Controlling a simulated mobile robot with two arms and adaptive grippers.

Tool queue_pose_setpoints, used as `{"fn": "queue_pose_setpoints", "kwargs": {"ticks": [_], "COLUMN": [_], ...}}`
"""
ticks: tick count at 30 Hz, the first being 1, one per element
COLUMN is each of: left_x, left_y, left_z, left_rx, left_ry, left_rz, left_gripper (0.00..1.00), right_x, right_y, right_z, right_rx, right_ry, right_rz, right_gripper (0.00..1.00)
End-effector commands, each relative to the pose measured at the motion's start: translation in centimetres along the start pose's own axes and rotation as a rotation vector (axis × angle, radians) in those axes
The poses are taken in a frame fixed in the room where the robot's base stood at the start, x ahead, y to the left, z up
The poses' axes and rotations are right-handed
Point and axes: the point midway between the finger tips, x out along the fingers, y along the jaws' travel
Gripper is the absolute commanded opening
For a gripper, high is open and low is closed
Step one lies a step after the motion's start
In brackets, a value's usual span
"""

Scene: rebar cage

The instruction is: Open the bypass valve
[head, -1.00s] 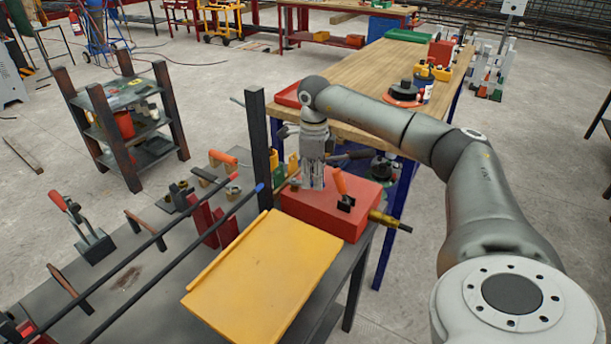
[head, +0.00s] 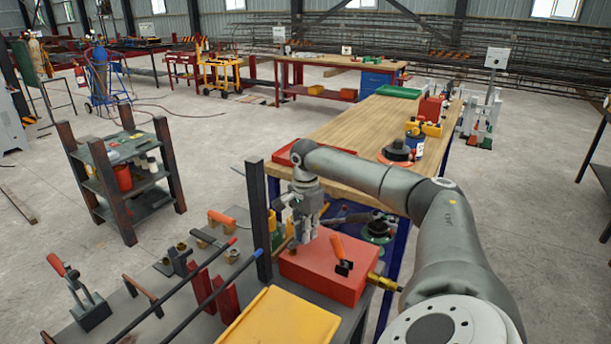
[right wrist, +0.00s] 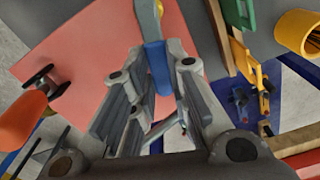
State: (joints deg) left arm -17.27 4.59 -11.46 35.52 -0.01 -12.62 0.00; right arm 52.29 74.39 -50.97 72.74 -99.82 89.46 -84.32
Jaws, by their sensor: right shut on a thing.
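A red box (head: 318,276) sits at the far end of the dark bench. An orange-handled lever (head: 338,250) stands on its top, and a brass fitting (head: 385,283) sticks out of its right side. My right gripper (head: 306,238) points down over the box's back left part, left of the orange lever. In the right wrist view it is shut on a blue handle (right wrist: 155,65), which joins a yellowish part (right wrist: 160,8) at the top edge. The orange lever shows at left (right wrist: 20,118), apart from the fingers. In the head view the fingers hide the blue handle. My left gripper is out of view.
A yellow tray (head: 283,322) lies in front of the box. A dark upright post (head: 259,220) stands left of my gripper. Long bars, clamps and a red-handled toggle clamp (head: 85,300) crowd the bench. A wooden table (head: 350,115) stands behind.

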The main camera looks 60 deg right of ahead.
Motion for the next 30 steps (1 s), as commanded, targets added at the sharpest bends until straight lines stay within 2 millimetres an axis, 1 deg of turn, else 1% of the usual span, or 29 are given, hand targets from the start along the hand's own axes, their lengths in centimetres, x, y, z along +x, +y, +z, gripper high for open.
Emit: {"fn": "queue_pose_setpoints", "kwargs": {"ticks": [1,6,13,19,30], "left_x": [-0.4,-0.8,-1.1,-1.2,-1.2], "left_y": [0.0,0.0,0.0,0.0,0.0], "left_z": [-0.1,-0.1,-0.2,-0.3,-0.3], "left_rx": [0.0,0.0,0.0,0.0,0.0], "left_ry": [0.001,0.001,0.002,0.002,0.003], "left_rz": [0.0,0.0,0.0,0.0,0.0], "left_gripper": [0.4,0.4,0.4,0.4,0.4], "right_x": [-0.3,-0.2,-0.2,-0.1,-0.1], "right_y": [-0.3,-0.9,-1.3,-1.5,-1.5], "right_z": [0.1,0.1,0.3,0.3,0.3], "right_rx": [-0.033,-0.146,-0.243,-0.279,-0.287], "right_ry": [-0.004,-0.004,-0.004,-0.004,-0.003], "right_rz": [-0.005,-0.005,-0.005,-0.005,-0.005], "right_gripper": [0.0,0.0,0.0,0.0,0.0]}}
